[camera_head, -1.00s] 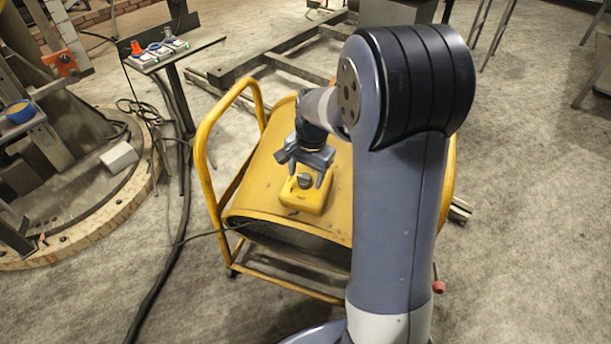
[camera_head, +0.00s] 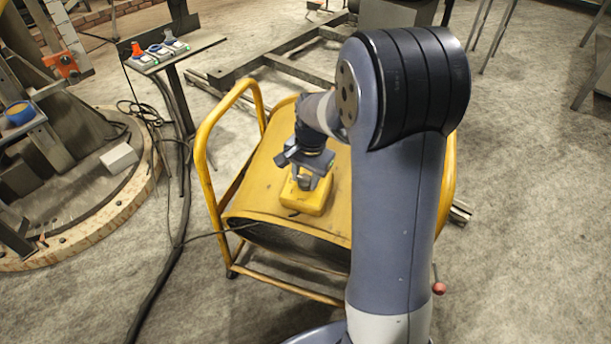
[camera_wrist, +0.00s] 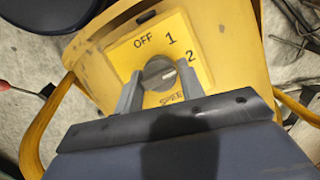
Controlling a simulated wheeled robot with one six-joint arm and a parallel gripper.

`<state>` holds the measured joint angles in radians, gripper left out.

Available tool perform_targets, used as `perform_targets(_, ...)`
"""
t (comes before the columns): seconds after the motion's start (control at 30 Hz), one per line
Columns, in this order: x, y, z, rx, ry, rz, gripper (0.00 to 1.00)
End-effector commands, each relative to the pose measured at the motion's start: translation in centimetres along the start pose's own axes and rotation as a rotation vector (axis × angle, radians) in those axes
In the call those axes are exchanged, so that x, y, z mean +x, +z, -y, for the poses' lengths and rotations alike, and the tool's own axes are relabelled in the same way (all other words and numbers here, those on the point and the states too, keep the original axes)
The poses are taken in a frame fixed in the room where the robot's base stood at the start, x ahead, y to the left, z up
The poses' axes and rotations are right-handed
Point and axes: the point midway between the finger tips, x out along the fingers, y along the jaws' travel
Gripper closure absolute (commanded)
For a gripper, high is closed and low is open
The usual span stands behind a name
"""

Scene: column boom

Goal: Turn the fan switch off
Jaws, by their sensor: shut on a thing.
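The fan switch is a round grey knob (camera_wrist: 158,72) on a yellow box (camera_head: 308,203) on top of a yellow drum fan (camera_head: 262,212). In the wrist view the panel (camera_wrist: 190,48) is marked OFF, 1, 2 and SPEED. A pale mark on the knob's right side points roughly toward the 2. My gripper (camera_head: 305,182) is on the knob; in the wrist view its two fingers (camera_wrist: 158,86) are shut on the knob's left and right sides. In the head view the fingers largely hide the knob.
The fan's yellow tube frame (camera_head: 203,165) rises at its left. Cables (camera_head: 180,225) run over the floor at left. A small table (camera_head: 178,50) with several coloured items stands behind. A round wooden-edged base (camera_head: 100,222) is at far left. Open floor lies at right.

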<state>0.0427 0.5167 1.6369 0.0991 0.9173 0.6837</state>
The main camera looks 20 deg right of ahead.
Motion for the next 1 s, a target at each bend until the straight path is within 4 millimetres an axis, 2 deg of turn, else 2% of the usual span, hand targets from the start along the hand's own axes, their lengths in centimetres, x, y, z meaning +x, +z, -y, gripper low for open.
perform_targets(0.37,-0.12,0.02,-0.02,-0.113,0.038,0.009,0.86)
perform_targets(1.0,-0.11,0.03,0.33,-0.670,0.203,0.039,0.86)
